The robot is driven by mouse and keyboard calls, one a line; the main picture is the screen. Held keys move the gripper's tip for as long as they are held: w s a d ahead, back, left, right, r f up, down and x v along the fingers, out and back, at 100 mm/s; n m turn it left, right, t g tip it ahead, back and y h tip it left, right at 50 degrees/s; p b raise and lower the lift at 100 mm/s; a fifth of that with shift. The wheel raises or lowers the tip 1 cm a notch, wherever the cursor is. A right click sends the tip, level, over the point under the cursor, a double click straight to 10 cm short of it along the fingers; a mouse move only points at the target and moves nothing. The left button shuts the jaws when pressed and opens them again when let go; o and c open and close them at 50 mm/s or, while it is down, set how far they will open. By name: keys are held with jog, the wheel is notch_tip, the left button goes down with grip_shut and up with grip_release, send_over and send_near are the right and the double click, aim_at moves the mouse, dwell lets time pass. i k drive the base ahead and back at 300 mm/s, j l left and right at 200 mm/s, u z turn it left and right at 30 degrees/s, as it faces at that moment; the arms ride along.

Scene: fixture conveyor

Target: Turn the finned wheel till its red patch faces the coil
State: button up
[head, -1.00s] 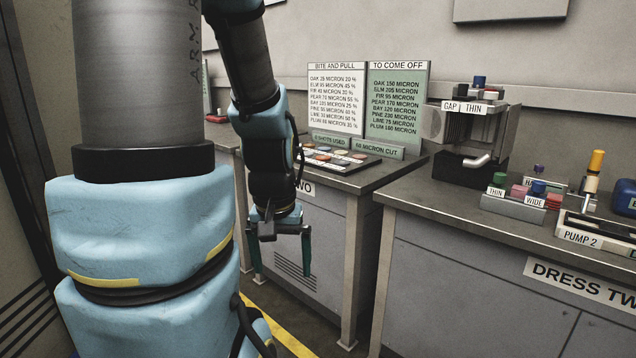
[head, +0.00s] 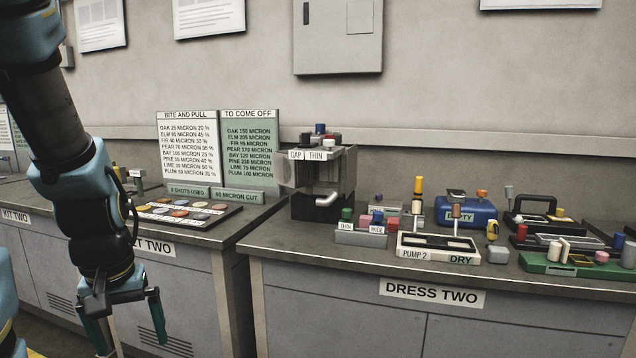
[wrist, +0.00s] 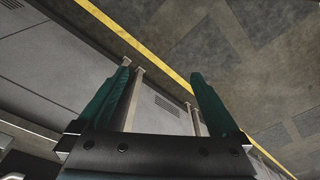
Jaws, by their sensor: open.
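My gripper (head: 122,325) hangs at the lower left of the head view, in front of the benches and below their tops. Its two green fingers are apart. In the wrist view my gripper (wrist: 160,77) is open with nothing between the fingers, over the floor and bench legs. I cannot make out a finned wheel, a red patch or a coil in either view. The dark machine marked GAP THIN (head: 322,190) stands at the back left of the DRESS TWO bench, with a pale rounded part on its left side that is too small to identify.
The left bench holds a tray of discs (head: 225,219) before two text boards (head: 188,145). A yellow line (wrist: 150,59) crosses the floor.

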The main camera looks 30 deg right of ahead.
aim_at(320, 130)
jog(key=i+j+z, duration=0.4)
jog(key=i, duration=0.2)
jog(key=i+j+z, duration=0.35)
jog(key=i+j, duration=0.15)
jog(key=i, duration=0.1)
